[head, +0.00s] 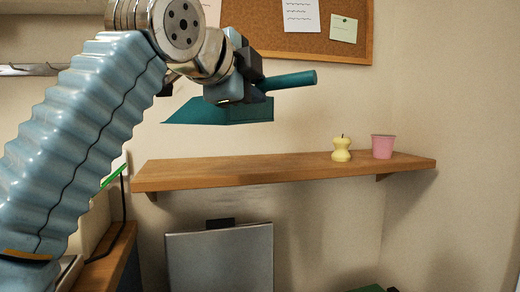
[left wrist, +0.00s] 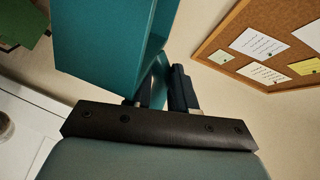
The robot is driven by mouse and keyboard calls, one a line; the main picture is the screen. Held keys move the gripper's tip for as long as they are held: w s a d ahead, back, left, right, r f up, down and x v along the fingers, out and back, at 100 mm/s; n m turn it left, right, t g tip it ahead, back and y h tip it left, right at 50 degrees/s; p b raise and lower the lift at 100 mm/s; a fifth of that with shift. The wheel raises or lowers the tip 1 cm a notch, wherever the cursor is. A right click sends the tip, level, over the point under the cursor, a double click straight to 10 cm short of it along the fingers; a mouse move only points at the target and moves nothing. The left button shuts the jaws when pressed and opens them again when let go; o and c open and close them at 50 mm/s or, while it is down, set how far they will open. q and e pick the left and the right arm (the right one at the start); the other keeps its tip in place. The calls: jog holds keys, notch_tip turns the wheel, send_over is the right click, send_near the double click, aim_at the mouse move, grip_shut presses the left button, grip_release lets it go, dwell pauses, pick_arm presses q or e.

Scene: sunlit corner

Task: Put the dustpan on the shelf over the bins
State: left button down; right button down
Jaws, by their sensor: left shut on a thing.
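The teal dustpan (head: 225,112) is in the air above the left part of the wooden shelf (head: 240,170), with a gap between them. Its handle points right and its pan points left. My left gripper (head: 245,88) is shut on the dustpan near where the handle meets the pan. In the left wrist view the dustpan (left wrist: 105,45) rises from between the dark fingers (left wrist: 160,90). The shelf runs along the wall over a grey bin (head: 220,258). My right gripper is in neither view.
The shelf's left and middle are bare. A cork board (head: 300,40) with notes hangs above. A green thing (head: 368,289) shows at the bottom edge.

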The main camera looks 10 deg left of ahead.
aim_at(196, 111)
pick_arm(q)
jog(key=w+f, duration=0.1)
jog(key=w+a, duration=0.1)
jog(key=w, duration=0.1)
jog(key=w+f, duration=0.1)
jog(key=shift+w+a+f, duration=0.3)
jog(key=shift+w+a, duration=0.05)
jog(key=w+f, duration=0.1)
jog(key=f, duration=0.1)
jog(key=w+a+f, duration=0.1)
jog(key=w+f, duration=0.1)
jog(key=shift+w+f, duration=0.45)
jog(key=shift+f, duration=1.65)
jog(key=shift+f, duration=0.1)
jog(key=c, duration=0.9)
grip_release()
jog(key=shift+c, duration=0.2)
jog(key=b+v, duration=0.1)
jog(key=v, duration=1.1)
jog(key=shift+b, duration=0.4)
